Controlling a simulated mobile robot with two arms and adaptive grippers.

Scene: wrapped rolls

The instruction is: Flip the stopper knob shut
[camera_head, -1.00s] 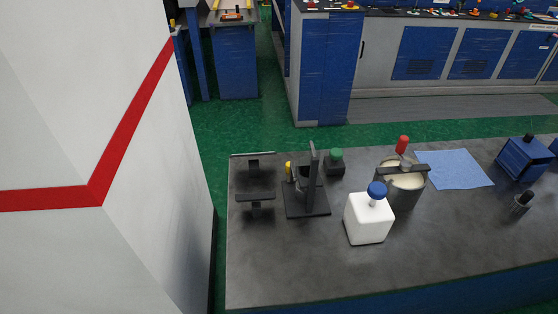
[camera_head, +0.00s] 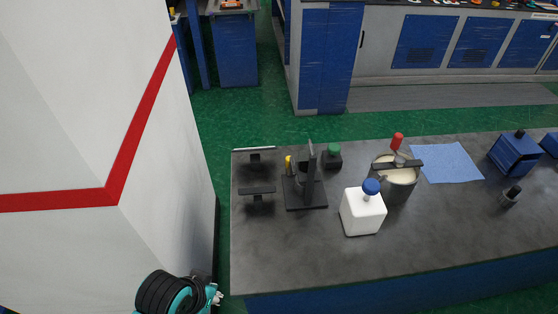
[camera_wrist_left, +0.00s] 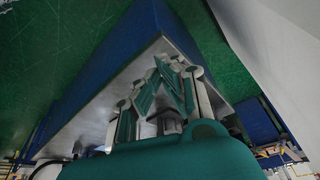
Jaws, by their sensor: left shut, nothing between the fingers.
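A white block-shaped container (camera_head: 362,213) with a blue round knob (camera_head: 371,187) stands on the grey worktable (camera_head: 300,250). Behind it is a dark round pot (camera_head: 396,186) with pale contents, a dark bar across its top and a red-tipped handle (camera_head: 397,141). I cannot tell which part is the stopper knob. My left gripper (camera_wrist_left: 172,70) is shut and empty in the left wrist view, with the table's edge behind its fingers. In the head view my left arm shows at the bottom left, off the table and well away from these things. My right gripper is not in view.
A black stand (camera_head: 309,180) with an upright plate, a yellow-topped item (camera_head: 289,163) and a green-topped item (camera_head: 334,154) are on the left half. A blue cloth (camera_head: 447,162) and blue box (camera_head: 514,153) lie right. The table's front is clear. A white wall (camera_head: 70,120) stands left.

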